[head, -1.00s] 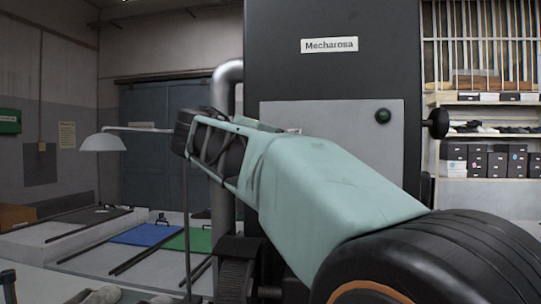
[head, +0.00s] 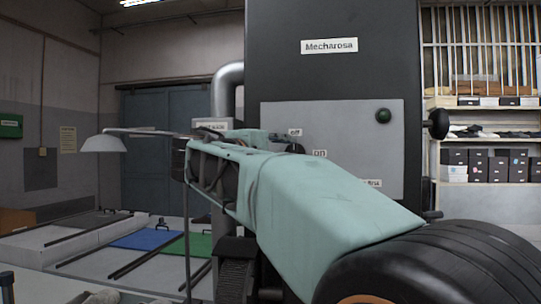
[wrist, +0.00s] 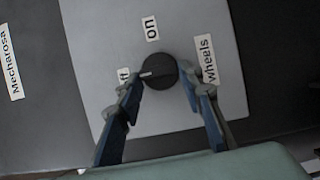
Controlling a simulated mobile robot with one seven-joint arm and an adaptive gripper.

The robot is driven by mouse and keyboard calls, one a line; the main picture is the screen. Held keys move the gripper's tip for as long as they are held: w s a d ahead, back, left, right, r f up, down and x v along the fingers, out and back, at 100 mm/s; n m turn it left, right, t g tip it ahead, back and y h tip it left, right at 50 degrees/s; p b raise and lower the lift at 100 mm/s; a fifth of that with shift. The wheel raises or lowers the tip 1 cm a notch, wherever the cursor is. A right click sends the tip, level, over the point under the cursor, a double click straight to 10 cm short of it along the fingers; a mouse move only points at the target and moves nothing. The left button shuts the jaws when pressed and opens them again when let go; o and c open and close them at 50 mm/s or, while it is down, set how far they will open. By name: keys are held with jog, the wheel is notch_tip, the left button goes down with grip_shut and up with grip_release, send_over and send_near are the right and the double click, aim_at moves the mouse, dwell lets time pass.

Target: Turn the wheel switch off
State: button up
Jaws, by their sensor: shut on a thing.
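The wheel switch is a round black knob (wrist: 160,66) on a light grey panel (wrist: 185,25). It shows in the wrist view, with a short white mark pointing left toward the partly hidden "off" label (wrist: 124,76). The "on" label (wrist: 151,28) is above the knob there and the "wheels" label (wrist: 207,58) is to its right. My gripper (wrist: 161,77) has one finger on each side of the knob and is shut on it. In the head view my arm covers much of the panel (head: 340,115); the knob cannot be made out clearly there.
The panel is on a dark machine (head: 400,60) with a "Mecharosa" sign (head: 329,46). A grey pipe (head: 229,76) runs at the left.

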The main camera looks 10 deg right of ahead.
jog(key=o, duration=1.2)
jog(key=shift+c, duration=0.2)
jog(key=v, duration=1.2)
